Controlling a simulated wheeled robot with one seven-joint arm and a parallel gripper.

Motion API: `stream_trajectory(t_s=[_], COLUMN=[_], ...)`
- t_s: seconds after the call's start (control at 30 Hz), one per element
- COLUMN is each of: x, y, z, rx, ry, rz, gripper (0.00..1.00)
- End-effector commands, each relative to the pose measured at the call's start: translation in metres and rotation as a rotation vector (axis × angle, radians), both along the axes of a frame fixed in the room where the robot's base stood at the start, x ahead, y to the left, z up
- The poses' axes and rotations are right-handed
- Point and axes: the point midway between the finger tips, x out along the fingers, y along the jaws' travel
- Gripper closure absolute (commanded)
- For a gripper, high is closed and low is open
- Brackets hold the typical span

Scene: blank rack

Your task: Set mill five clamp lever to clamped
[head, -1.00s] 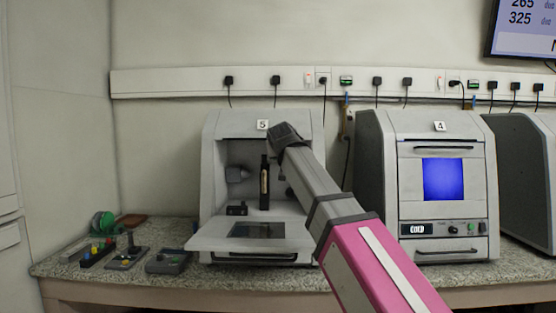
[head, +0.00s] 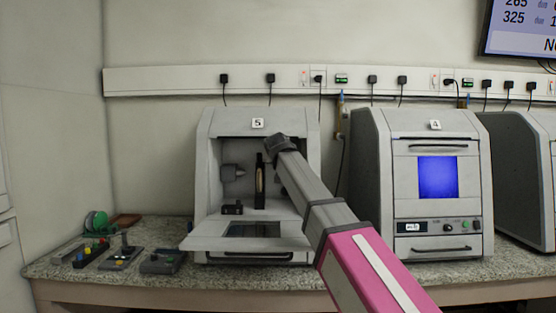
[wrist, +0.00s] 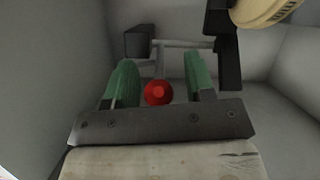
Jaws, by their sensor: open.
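Mill five (head: 208,150) stands at the left of the bench with its front opened, a "5" label (head: 257,123) at its top. My arm reaches into its chamber from the right; my fingertips are not clear in the head view. In the wrist view my gripper (wrist: 158,76) is open, its two green fingers apart. A red ball knob (wrist: 158,92), seemingly the clamp lever's end, shows between the fingers, with a gap on each side. A grey rod (wrist: 180,44) runs behind it. The knob is hidden in the head view.
A dark upright holder (head: 260,185) stands in the chamber; in the wrist view a black bracket (wrist: 229,60) and a cream round piece (wrist: 265,10) are close at upper right. Mill four (head: 370,180) is shut, to the right. Small control boxes (head: 160,262) sit at left.

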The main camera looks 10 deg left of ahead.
Motion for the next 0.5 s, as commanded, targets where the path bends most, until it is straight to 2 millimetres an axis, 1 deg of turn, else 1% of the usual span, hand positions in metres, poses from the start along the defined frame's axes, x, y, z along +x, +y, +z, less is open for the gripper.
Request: stream_trajectory(t_s=[0.23, 0.27, 0.3, 0.37, 0.4, 0.5], x=[0.0004, 0.0004, 0.0004, 0.0004, 0.0004, 0.0002], y=[-0.0001, -0.0002, -0.0002, -0.0002, -0.0002, -0.0002], z=[-0.0004, -0.0003, -0.0003, -0.0003, -0.0003, -0.0003], rx=[0.0, 0.0, 0.0, 0.0, 0.0, 0.0], ry=[0.0, 0.0, 0.0, 0.0, 0.0, 0.0], rz=[0.0, 0.0, 0.0, 0.0, 0.0, 0.0], gripper=[0.51, 0.6, 0.73, 0.93, 1.0, 1.0])
